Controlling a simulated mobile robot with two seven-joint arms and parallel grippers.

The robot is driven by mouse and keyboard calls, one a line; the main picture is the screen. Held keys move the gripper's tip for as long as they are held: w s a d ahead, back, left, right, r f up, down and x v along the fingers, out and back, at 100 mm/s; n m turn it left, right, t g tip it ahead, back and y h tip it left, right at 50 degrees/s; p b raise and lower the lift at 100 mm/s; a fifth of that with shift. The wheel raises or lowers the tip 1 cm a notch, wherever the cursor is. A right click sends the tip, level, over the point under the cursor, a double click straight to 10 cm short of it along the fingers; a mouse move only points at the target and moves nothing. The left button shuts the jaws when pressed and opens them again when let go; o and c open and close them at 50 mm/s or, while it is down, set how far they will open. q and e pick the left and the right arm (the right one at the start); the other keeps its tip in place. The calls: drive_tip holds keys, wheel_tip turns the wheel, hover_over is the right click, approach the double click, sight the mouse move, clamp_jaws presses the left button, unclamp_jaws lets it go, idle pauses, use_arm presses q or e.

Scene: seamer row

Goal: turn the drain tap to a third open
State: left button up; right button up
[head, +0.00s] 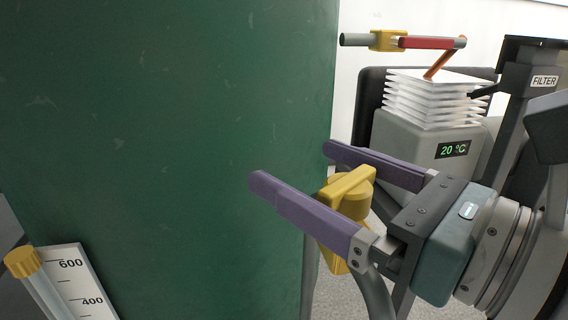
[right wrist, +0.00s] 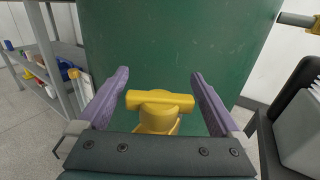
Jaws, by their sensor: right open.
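The drain tap (head: 347,192) is yellow, with a bar handle on top of a rounded body, in front of the green tank (head: 180,130). In the right wrist view the tap (right wrist: 160,102) sits in the middle, its bar lying crosswise. My right gripper (head: 294,168) is open, its two purple fingers one on each side of the tap. In the right wrist view gaps show between the bar's ends and both fingers. The near finger hides part of the tap's body in the head view. My left gripper is not in view.
Behind my gripper stand a grey unit reading 20 °C (head: 410,140), a white stack (head: 432,97) and a FILTER sign (head: 544,81). A scale with a yellow cap (head: 22,262) is at lower left.

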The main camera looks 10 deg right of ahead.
sight(371, 194)
drive_tip(key=v, duration=0.2)
drive_tip(key=b+v, duration=0.1)
drive_tip(key=v, duration=0.2)
drive_tip(key=b+v, duration=0.1)
drive_tip(key=v, duration=0.2)
drive_tip(key=shift+s+f, duration=0.1)
drive_tip(key=shift+f, duration=0.2)
drive_tip(key=shift+s+d+r+b, duration=0.1)
drive_tip(key=shift+s+d+b, duration=0.25)
drive_tip(key=shift+s+b, duration=0.2)
drive_tip(key=shift+s+d+r, duration=0.1)
drive_tip(key=shift+s+r, duration=0.05)
drive_tip(key=shift+r, duration=0.1)
